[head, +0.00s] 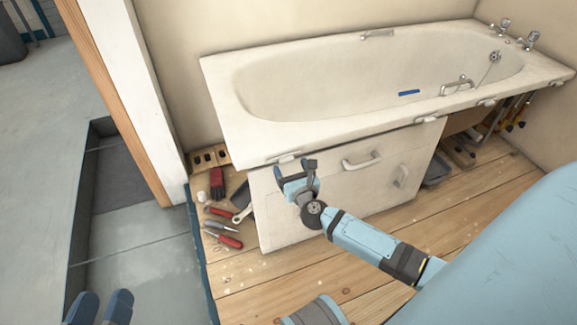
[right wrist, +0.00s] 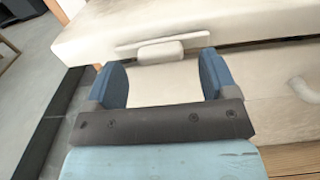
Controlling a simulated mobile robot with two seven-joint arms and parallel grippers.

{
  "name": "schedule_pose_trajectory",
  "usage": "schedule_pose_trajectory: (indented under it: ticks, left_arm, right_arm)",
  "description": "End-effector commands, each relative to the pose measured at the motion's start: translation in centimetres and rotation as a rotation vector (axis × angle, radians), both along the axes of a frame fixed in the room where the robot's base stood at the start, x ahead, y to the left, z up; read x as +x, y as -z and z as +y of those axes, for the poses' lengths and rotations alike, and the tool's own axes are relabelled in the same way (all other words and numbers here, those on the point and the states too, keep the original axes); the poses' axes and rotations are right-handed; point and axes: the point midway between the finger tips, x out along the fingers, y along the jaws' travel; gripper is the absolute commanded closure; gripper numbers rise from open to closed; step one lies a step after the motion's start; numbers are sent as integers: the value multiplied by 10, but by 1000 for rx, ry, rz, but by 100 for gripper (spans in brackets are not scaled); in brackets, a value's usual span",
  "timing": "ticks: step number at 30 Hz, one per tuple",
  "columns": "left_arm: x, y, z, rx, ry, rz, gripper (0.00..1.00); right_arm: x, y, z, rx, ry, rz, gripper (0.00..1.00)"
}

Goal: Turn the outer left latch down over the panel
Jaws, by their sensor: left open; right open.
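The white bath panel (head: 330,205) stands upright under the left part of the bath rim, with a handle (head: 362,160) near its top. The outer left latch (head: 287,158) is a small pale block under the rim, above the panel's left end. In the right wrist view the latch (right wrist: 160,52) lies sideways along the rim on a thin plate, not down over the panel. My right gripper (head: 296,170) is open just in front of it; its blue fingers (right wrist: 160,82) are spread either side and look empty. My left gripper (head: 101,308) is open and empty at the bottom left.
The bath (head: 235,135) overhangs the panel. A door frame (head: 128,85) stands at left.

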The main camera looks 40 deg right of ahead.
Motion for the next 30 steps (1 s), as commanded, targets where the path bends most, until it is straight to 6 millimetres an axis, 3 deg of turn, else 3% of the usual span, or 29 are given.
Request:
schedule_pose_trajectory:
  ticks: [6, 16, 22, 30]
  left_arm:
    - [3, 3, 1, 16, 3, -12, 47]
    - [3, 2, 1, 18, 4, -16, 47]
    - [2, 2, 1, 17, 4, -15, 47]
    - [2, 0, 1, 14, 5, -11, 47]
  right_arm:
    - [21, 1, -5, -2, -1, 0, 21]
    - [23, 0, -5, -1, -1, 0, 21]
    - [23, 0, -5, -1, -1, 0, 67]
    - [23, -1, -5, -15, -1, 4, 70]
